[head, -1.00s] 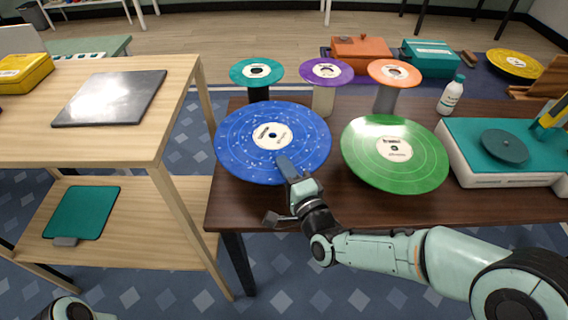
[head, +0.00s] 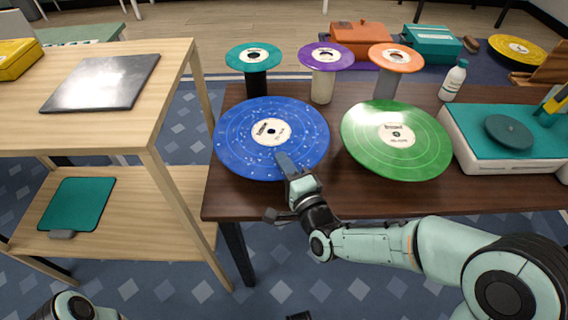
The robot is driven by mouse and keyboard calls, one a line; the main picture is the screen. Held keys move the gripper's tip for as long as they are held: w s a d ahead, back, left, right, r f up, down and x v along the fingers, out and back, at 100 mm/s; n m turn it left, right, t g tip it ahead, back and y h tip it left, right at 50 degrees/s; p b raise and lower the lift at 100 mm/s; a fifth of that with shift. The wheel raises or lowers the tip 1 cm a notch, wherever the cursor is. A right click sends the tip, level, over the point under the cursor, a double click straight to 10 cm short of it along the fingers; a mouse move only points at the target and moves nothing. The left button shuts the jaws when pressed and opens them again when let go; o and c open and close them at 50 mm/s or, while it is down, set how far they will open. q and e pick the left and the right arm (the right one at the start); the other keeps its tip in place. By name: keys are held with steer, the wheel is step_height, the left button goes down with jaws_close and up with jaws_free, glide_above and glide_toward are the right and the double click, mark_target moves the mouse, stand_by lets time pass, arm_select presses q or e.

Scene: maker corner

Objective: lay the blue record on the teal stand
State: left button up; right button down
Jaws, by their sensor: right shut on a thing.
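The blue record (head: 238,143), with a white label and pale specks, is above the left part of the dark table. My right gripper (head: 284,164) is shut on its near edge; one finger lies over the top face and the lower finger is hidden. Whether the record touches the table or hangs just above it is hard to tell. A flat teal square (head: 77,203) with a grey tab lies on the lower shelf at left and looks like the teal stand; nothing lies on it.
A green record (head: 425,150) lies right of the blue one. Teal (head: 236,59), purple (head: 315,63) and orange (head: 384,64) records sit on posts behind. A teal-topped turntable (head: 470,133) and white bottle (head: 453,82) stand at right. The wooden shelf's upper board (head: 130,122) overhangs the teal square.

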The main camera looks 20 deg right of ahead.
arm_select(q)
steer(key=shift+f+b, duration=0.55)
steer(key=shift+f, duration=0.1)
stand_by(0.7)
steer(key=shift+w+f+b, duration=0.1)
steer(key=shift+f+b, duration=0.55)
arm_select(e)
steer(key=shift+f, duration=0.6)
steer(key=c, duration=1.5)
jaws_free()
steer(key=shift+o, duration=0.2)
steer(key=shift+s, duration=0.1)
